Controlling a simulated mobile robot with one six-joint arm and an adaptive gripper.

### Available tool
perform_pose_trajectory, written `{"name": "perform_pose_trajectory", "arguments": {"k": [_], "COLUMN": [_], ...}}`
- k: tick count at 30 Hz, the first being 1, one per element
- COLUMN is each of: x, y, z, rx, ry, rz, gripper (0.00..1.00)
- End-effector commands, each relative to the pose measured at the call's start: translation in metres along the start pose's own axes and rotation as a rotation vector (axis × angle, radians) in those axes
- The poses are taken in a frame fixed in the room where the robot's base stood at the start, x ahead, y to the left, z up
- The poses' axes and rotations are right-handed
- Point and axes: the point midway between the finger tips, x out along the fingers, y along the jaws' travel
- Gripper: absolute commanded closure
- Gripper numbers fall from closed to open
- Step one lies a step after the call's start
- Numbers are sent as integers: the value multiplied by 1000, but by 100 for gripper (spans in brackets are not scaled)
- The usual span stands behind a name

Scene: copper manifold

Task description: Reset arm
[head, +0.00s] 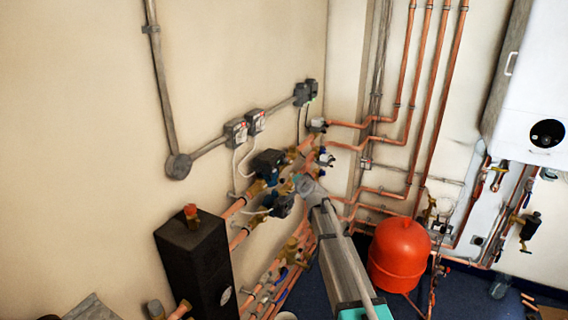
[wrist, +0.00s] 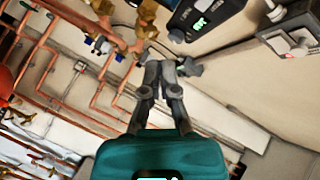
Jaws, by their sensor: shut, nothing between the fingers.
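My gripper (wrist: 158,70) shows in the wrist view, ahead of its teal body. Its two dark grey fingers are together and hold nothing. In the head view my grey arm comes up from the bottom edge and reaches toward the copper manifold (head: 298,155) on the wall. My gripper cannot be made out clearly there. In the wrist view, brass fittings (wrist: 143,22) and a dark pump with a green display (wrist: 203,18) lie beyond the fingertips. I cannot tell whether the fingers touch anything.
A red expansion vessel (head: 400,255) stands right of my arm. Vertical copper pipes (head: 432,95) run up the back wall beside a white boiler (head: 530,90). Grey control boxes (head: 236,132) are on the left wall.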

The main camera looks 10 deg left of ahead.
Motion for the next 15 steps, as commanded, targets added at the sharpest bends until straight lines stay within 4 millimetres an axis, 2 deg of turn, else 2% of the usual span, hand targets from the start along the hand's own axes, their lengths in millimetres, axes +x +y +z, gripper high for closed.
{"name": "perform_pose_trajectory", "arguments": {"k": [5,8,11,15], "x": [-15,-32,-57,-103], "y": [13,29,52,92], "z": [6,13,22,38], "rx": [-36,-80,-140,-236], "ry": [-39,-88,-158,-284], "rz": [29,67,122,227], "gripper": [100,100,100,100]}}
